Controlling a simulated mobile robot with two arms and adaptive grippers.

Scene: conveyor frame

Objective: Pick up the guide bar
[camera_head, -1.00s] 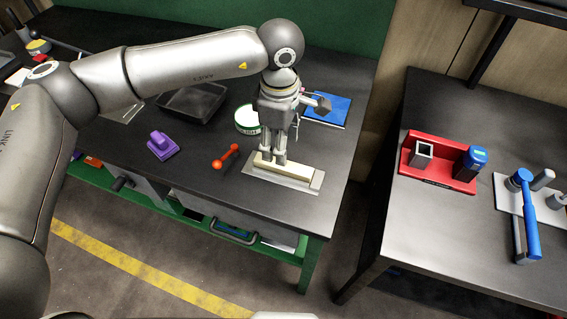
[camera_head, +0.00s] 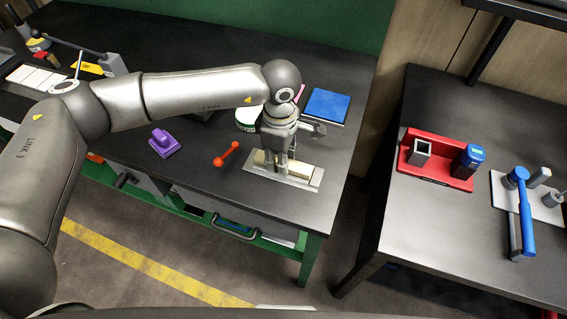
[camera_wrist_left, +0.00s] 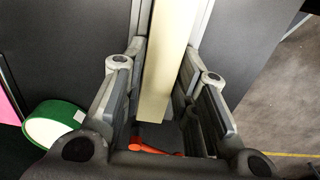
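The guide bar, a cream-coloured straight bar (camera_head: 300,174), lies on a flat grey metal plate (camera_head: 258,181) near the front right corner of the dark workbench. My left gripper (camera_head: 279,173) points down over the middle of the bar and hides part of it. In the left wrist view the bar (camera_wrist_left: 168,60) runs between the two fingers of the left gripper (camera_wrist_left: 166,75). A narrow gap shows on each side of the bar, so the fingers look open around it. My right gripper is not in view.
A red tool (camera_head: 227,154) and a purple block (camera_head: 163,142) lie left of the plate. A green-rimmed round tin (camera_head: 246,117) and a blue pad (camera_head: 326,106) are behind. A second table (camera_head: 420,235) stands right, across a gap, holding a red holder (camera_head: 437,182).

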